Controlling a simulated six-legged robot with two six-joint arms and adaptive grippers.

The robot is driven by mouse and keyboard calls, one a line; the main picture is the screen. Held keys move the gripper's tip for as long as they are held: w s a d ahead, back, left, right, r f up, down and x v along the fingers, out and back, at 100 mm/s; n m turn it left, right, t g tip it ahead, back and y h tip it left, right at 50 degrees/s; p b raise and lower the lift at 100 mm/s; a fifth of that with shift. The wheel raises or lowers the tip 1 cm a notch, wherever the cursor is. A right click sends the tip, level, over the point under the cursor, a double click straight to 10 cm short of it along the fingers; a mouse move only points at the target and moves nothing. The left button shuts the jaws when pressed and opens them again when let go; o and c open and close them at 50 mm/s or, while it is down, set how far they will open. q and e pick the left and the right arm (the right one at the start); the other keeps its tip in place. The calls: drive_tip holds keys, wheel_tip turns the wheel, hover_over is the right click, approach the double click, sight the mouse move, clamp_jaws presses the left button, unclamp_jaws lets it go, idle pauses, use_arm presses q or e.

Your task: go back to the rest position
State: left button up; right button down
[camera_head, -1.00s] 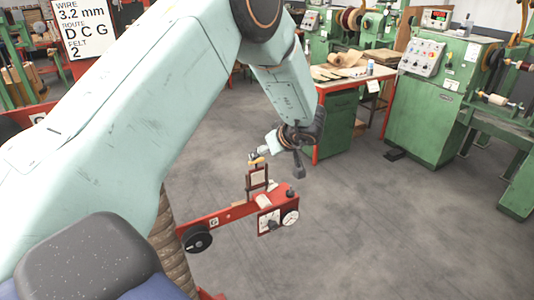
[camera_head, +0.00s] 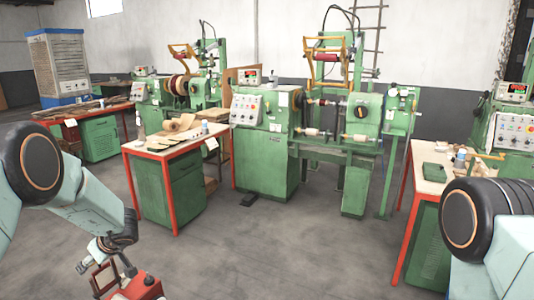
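My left arm comes in from the left edge and bends down to a dark wrist. The small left gripper (camera_head: 84,265) is at the lower left, just above a red frame; its fingers are too small to tell open from shut, or whether it touches the frame. The red device (camera_head: 140,288) below it is cut off by the bottom edge. My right arm shows only as a dark round joint and pale link at the lower right; its gripper is out of view.
A red-edged wooden table (camera_head: 155,150) with papers stands ahead, beside a green winding machine (camera_head: 265,155). Another table (camera_head: 432,160) stands at right, near my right arm. A grey cabinet (camera_head: 62,70) is at the back left. Floor (camera_head: 270,255) in the front middle is clear.

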use_arm(q)
drive_tip(key=shift+x, duration=0.85)
drive_tip(key=v, duration=1.2)
drive_tip(key=x, duration=1.2)
drive_tip(key=shift+f, duration=0.1)
drive_tip(key=shift+s+d, duration=0.1)
drive_tip(key=shift+d, duration=0.15)
drive_tip(key=shift+s+d+f+b, duration=0.35)
drive_tip(key=shift+d+b, duration=0.35)
drive_tip(key=shift+d, duration=0.15)
drive_tip(key=shift+s+d+f+b, duration=0.35)
drive_tip(key=shift+d+b, duration=0.3)
drive_tip(key=shift+d, duration=0.15)
drive_tip(key=shift+s+d+f+b, duration=0.25)
drive_tip(key=shift+s+d+b, duration=0.1)
drive_tip(key=shift+d+b, duration=0.45)
